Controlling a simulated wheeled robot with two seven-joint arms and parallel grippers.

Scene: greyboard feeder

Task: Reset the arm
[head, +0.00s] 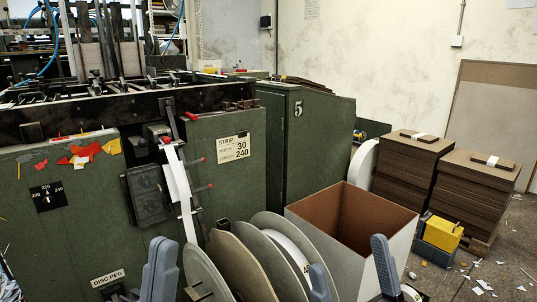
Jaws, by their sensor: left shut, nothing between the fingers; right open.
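My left gripper (160,262) shows at the bottom left of the head view, its grey fingers together and empty, in front of the green machine. My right gripper (349,254) is at the bottom centre right. Its two grey fingers stand wide apart with nothing held between them, in front of the open carton. Both wrists are cut off by the lower edge of the picture.
The green feeder machine (90,210) fills the left, with a white strip (177,185) hanging down its front. Large discs (240,262) stand below it. An open carton (400,245) is right of them. Board stacks (405,170) and a yellow-grey box (440,235) stand further right.

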